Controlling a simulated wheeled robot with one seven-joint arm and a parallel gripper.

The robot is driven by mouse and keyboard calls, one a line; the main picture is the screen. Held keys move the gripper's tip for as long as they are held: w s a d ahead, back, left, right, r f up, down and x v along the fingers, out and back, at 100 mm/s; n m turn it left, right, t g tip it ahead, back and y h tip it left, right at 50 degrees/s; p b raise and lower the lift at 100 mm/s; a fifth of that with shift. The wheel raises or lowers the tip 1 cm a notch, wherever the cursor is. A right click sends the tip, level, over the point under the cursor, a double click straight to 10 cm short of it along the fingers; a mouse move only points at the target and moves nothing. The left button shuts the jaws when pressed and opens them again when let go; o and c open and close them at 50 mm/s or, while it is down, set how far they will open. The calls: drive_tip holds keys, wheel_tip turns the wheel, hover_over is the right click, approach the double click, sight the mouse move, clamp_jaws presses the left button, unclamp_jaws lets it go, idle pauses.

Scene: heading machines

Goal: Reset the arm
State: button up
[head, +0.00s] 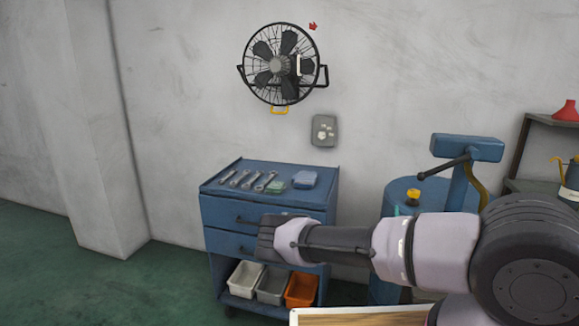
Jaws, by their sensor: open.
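My arm reaches in from the right edge of the head view, with pale lilac and dark grey links. My gripper (268,239) is at its left end, in front of the drawers of a blue tool cabinet (218,213). It is open, and I see nothing held in it. The fingers are small and dark, and the gap between them is hard to make out. The arm hides part of the cabinet's right side.
Several wrenches (248,180) and small boxes (305,178) lie on the cabinet top. White, grey and orange bins (301,289) sit below. A blue drum (396,200) stands behind my arm. A fan (279,66) hangs on the wall. Green floor (60,262) is clear at left.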

drive_tip(key=s+d+r+m+g+h, duration=0.4)
drive_tip(key=r+m+h, duration=0.2)
drive_tip(key=m+h, duration=0.15)
drive_tip(key=s+d+r+m+g+h, duration=0.35)
drive_tip(key=r+m+h, duration=0.25)
drive_tip(key=m, duration=0.3)
drive_tip(key=s+r+m+g+y, duration=0.4)
drive_tip(key=s+m+g, duration=0.8)
drive_tip(key=m+g, duration=0.1)
drive_tip(key=s+a+r+m+t+y, duration=0.3)
drive_tip(key=s+a+r+t+y, duration=0.2)
drive_tip(key=a+r+y, duration=0.3)
drive_tip(key=s+a+r+m+t+y, duration=0.4)
drive_tip(key=a+r+y, duration=0.4)
drive_tip(key=a+r, duration=0.7)
drive_tip(key=shift+s+a+r+t+y, duration=0.3)
drive_tip(key=shift+s+r+t+y, duration=0.05)
drive_tip(key=shift+s+r, duration=0.15)
